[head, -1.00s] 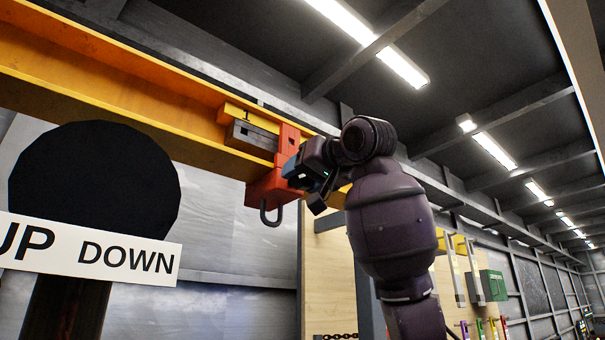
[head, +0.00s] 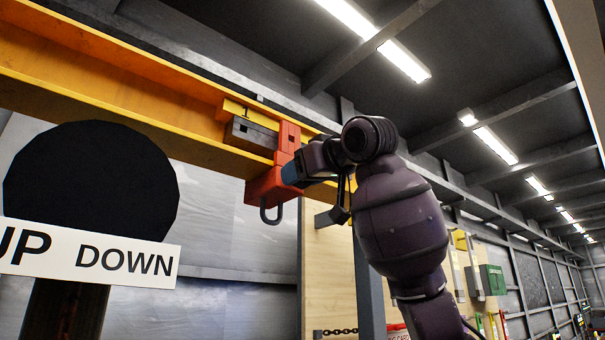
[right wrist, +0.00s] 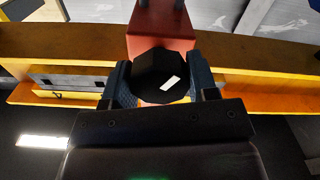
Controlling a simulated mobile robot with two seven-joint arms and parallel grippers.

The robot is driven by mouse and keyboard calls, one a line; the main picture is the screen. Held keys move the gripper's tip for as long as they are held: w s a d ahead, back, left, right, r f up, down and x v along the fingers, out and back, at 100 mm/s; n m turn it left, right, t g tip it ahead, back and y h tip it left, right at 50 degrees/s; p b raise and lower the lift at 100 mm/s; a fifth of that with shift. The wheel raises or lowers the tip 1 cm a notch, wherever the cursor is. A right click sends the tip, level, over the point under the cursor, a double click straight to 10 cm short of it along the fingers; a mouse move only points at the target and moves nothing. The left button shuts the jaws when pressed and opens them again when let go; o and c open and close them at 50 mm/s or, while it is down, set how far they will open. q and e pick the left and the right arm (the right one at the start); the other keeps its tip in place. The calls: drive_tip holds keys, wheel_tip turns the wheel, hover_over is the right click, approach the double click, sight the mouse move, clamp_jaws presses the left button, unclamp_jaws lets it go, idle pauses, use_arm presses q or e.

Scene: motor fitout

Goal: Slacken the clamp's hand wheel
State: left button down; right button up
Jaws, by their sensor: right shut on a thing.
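The clamp (head: 267,187) is a red-orange block hung on the yellow beam, with a dark hook under it. It also shows in the right wrist view (right wrist: 160,25). The hand wheel (right wrist: 158,72) is a black faceted knob with a white mark, in front of the clamp. My right gripper (right wrist: 160,85) is shut on the hand wheel, with one blue-grey finger on each side. In the head view my right gripper (head: 291,173) is against the clamp's right side, and the wheel is hidden there. My left gripper is not in view.
The yellow beam (head: 120,95) runs across the upper left, with a grey block (head: 250,137) and a plate marked 1 beside the clamp. An UP DOWN sign (head: 100,252) and a black disc (head: 90,185) stand at left. A wooden panel (head: 328,265) is behind my arm.

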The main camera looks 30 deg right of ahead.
drive_tip(key=shift+f, duration=0.1)
drive_tip(key=o, duration=0.9)
use_arm(q)
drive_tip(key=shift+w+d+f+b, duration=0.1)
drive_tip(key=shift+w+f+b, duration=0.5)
drive_tip(key=shift+b, duration=0.7)
use_arm(e)
drive_tip(key=shift+s+d, duration=0.15)
drive_tip(key=shift+s, duration=1.65)
drive_tip(key=shift+s+d, duration=0.15)
drive_tip(key=shift+s, duration=1.65)
drive_tip(key=shift+s+d, duration=0.15)
drive_tip(key=shift+s, duration=1.65)
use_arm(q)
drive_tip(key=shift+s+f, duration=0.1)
